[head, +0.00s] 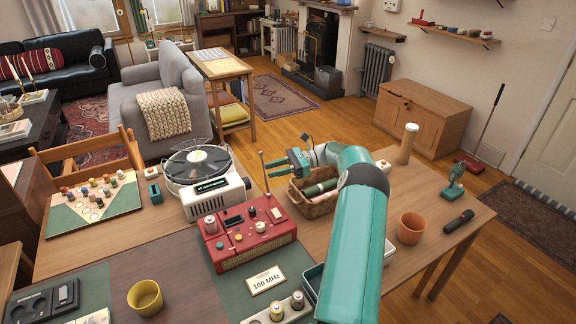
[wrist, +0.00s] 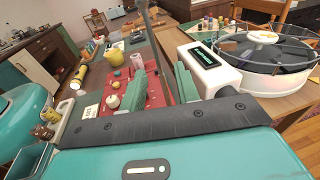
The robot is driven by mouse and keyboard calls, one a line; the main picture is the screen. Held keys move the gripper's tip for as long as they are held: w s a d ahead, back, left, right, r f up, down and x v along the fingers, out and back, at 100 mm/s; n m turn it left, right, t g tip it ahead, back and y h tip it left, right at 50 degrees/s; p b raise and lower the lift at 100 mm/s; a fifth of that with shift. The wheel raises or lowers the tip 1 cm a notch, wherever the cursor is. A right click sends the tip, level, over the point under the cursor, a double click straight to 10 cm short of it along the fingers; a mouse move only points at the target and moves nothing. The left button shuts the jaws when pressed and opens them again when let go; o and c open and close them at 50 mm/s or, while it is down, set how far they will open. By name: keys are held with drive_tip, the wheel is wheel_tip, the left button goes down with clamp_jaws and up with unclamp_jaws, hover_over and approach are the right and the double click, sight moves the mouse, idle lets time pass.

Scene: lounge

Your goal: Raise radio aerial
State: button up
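The red radio (head: 247,240) stands on the table, with knobs and dials on its top and front. Its thin grey aerial (head: 264,172) rises almost upright from the rear right of the radio, leaning slightly left. My gripper (head: 279,166) is just right of the aerial's upper part, its teal fingers pointing left and spread apart. In the wrist view the aerial (wrist: 147,40) passes up through the space between the two fingers (wrist: 160,68), with the red radio (wrist: 110,98) beyond. I see no finger clamped on the aerial; its lower end is partly hidden there.
A wicker basket (head: 316,203) is under my gripper. A "100 MHz" card (head: 266,280) lies in front. A terracotta pot (head: 411,227) stands at right; a yellow cup (head: 145,297) is front left.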

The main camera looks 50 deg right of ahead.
drive_tip(key=v, duration=1.1)
drive_tip(key=shift+s+d, duration=0.1)
idle(0.5)
